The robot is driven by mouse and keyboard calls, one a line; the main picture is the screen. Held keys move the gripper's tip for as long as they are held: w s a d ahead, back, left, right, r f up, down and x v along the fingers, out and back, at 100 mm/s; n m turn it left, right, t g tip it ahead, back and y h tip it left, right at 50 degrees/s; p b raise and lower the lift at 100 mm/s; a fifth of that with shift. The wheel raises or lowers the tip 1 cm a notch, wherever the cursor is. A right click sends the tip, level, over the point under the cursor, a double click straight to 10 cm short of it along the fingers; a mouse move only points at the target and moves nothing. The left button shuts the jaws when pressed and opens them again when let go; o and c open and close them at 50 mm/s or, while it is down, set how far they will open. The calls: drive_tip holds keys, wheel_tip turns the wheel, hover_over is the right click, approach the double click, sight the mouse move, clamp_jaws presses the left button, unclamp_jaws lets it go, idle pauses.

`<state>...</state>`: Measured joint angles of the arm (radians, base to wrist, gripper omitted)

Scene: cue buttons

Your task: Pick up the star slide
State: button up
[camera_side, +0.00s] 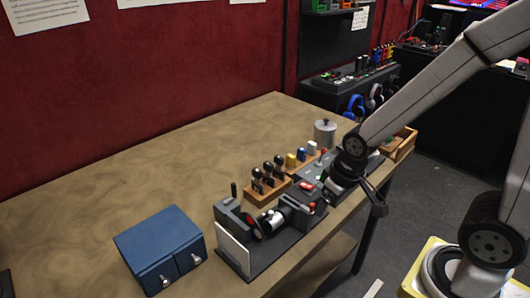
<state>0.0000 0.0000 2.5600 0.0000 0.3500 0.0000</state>
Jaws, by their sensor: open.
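A wooden rack (270,193) on the table holds a few dark upright pieces with round black knobs (267,168), which look like slides. Their markings are too small to read, so I cannot tell which one bears a star. A dark projector-like device (275,220) with a lens and a white panel stands in front of the rack. My gripper (356,196) is open and empty. It hangs near the table's right edge, to the right of the rack and apart from it.
A blue box (160,248) with two knobs stands at the front left. Behind the rack are yellow, blue and white blocks (301,156), a grey control panel (318,170) and a lidded metal canister (325,132). A wooden tray (402,146) is at the far right.

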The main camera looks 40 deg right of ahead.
sight(279, 157)
drive_tip(key=w+d+m, duration=0.1)
drive_tip(key=w+m, duration=0.1)
drive_tip(key=w, duration=0.2)
drive_tip(key=w+d+r+m, duration=0.1)
drive_tip(key=w+m, duration=0.2)
drive_tip(key=w, duration=0.1)
drive_tip(key=w+d+r+m+g, duration=0.1)
drive_tip(key=w+m, duration=0.2)
drive_tip(key=w, duration=0.1)
drive_tip(key=shift+w+d+r, duration=0.15)
drive_tip(key=shift+w+d, duration=0.1)
drive_tip(key=shift+w, duration=0.1)
drive_tip(key=w+d+m, duration=0.1)
drive_tip(key=w+m, duration=0.2)
drive_tip(key=w+d+m+g, duration=0.1)
drive_tip(key=w+d+m, duration=0.1)
drive_tip(key=w+m, duration=0.1)
drive_tip(key=w+d+m+y, duration=0.1)
drive_tip(key=w+d+m, duration=0.1)
drive_tip(key=w, duration=0.1)
drive_tip(key=shift+w+r+m, duration=0.4)
drive_tip(key=shift+w+d+m+g, duration=0.3)
drive_tip(key=shift+w+d+m, duration=0.05)
drive_tip(key=shift+w+m, duration=0.25)
drive_tip(key=shift+a+f, duration=0.2)
drive_tip(key=shift+f, duration=1.1)
drive_tip(key=shift+s+a+f, duration=0.15)
drive_tip(key=shift+f, duration=2.45)
